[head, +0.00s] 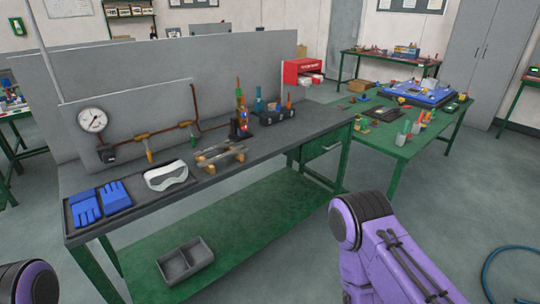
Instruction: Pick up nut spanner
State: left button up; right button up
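On the dark top of the grey workbench (270,145), long metallic tools (222,156) rest across small wooden blocks near the middle. One of them may be the nut spanner, but they are too small to tell apart. Neither of my grippers is in view. Only a dark joint of my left arm shows at the bottom left corner, and a purple part of my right arm shows at the bottom right, in front of the bench.
Blue gloves (101,203) and white goggles (166,176) lie left of the tools. A pressure gauge (92,120) and copper pipe stand behind. A dark toolbox (275,115) sits to the right. A grey bin (185,260) is on the lower shelf. A green table (395,145) stands at right.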

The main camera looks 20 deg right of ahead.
aim_at(237, 150)
jog(key=z, duration=0.9)
jog(key=i, duration=0.45)
